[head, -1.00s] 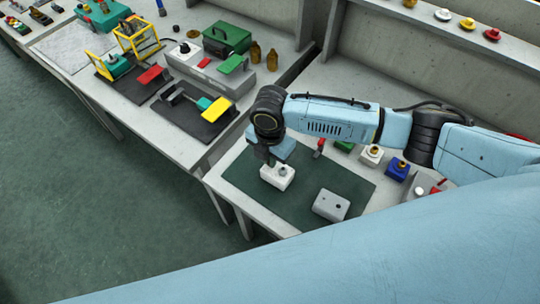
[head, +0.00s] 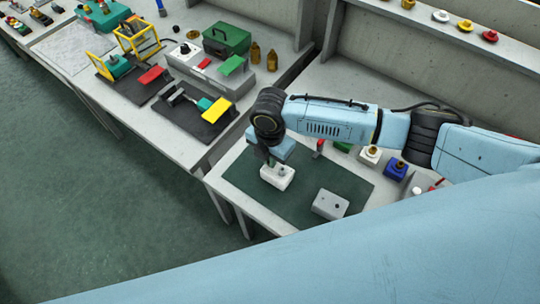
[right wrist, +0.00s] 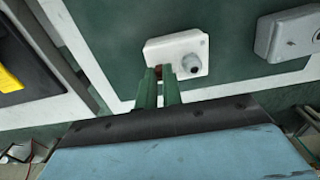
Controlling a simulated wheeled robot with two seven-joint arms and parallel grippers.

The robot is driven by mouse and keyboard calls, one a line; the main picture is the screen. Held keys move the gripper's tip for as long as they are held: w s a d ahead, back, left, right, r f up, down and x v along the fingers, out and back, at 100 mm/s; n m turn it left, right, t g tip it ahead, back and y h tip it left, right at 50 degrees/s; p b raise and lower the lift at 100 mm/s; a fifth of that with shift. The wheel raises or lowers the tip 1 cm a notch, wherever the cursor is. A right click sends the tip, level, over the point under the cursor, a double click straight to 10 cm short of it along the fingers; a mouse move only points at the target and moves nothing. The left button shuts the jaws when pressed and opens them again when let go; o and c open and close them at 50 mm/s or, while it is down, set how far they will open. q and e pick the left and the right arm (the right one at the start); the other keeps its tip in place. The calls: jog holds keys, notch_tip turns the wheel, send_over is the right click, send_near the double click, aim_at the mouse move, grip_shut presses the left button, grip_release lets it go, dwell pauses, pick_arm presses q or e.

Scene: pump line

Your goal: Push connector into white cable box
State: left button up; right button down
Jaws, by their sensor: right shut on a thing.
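The white cable box (head: 277,178) sits on the dark green mat, below my right gripper. It also shows in the right wrist view (right wrist: 176,48), with a round grey fitting on its near right corner. My right gripper (head: 269,163) points down at the box's top, towards its left end. In the right wrist view its two green fingers (right wrist: 159,78) reach the near edge of the box, close together. A small reddish-brown piece, seemingly the connector (right wrist: 158,72), shows between the fingertips. I cannot tell how deep it sits. My left gripper is out of view.
A grey box (head: 330,204) with dark round spots on top stands right of the white box on the mat (head: 245,177). Coloured blocks, such as a blue one (head: 396,169), line the back. The mat's front left is clear.

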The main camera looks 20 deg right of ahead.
jog(key=shift+f, duration=0.3)
dwell(0.5)
jog(key=c, duration=1.5)
grip_release()
jog(key=shift+r, duration=0.1)
notch_tip(320, 180, up, 6)
jog(key=p, duration=0.6)
notch_tip(320, 180, up, 13)
jog(key=shift+r, duration=0.1)
